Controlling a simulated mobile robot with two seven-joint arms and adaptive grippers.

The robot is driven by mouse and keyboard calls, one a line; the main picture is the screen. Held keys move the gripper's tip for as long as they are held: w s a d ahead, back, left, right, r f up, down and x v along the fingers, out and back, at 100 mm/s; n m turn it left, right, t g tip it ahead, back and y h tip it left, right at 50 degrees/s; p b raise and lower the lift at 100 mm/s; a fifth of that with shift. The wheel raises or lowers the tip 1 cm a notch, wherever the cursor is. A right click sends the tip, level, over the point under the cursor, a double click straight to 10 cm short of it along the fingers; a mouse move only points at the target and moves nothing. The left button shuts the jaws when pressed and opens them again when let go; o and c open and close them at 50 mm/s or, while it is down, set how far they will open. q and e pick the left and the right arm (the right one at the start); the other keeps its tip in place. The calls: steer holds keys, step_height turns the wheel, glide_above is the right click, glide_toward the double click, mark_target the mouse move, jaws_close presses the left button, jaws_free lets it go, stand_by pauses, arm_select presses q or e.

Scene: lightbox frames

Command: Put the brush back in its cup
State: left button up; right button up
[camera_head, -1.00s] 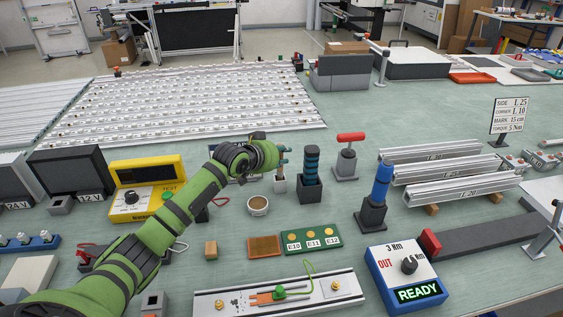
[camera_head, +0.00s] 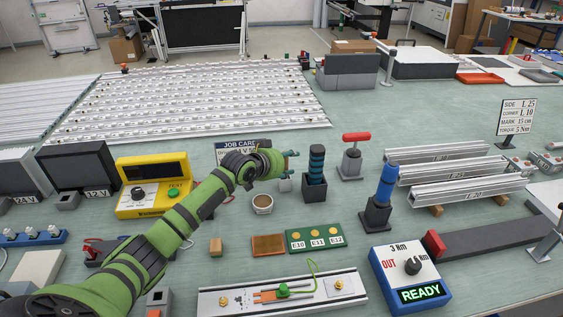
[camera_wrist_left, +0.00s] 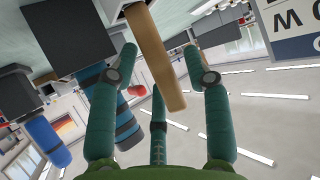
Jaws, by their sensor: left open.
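My left gripper (camera_head: 291,162) is open, above a small pale cup (camera_head: 285,184). In the left wrist view the open fingers (camera_wrist_left: 158,75) are either side of a tan, wood-like handle (camera_wrist_left: 153,58), which looks like the brush's. The fingers do not visibly grip it. The handle's far end meets a pale block-like thing (camera_wrist_left: 113,8) at the top edge, which looks like the cup; I cannot tell how deep it sits. The bristles are not visible. In the head view the handle is hidden by the gripper. My right gripper is not in view.
A round pot (camera_head: 262,203) stands just in front of the gripper. A black holder with a striped tool (camera_head: 316,165) is close on the right, and a blue-handled tool (camera_head: 387,183) beyond it. A job card sign (camera_head: 238,148) is behind.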

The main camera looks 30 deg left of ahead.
arm_select(q)
steer(key=b+v, duration=0.1)
steer(key=v, duration=1.1)
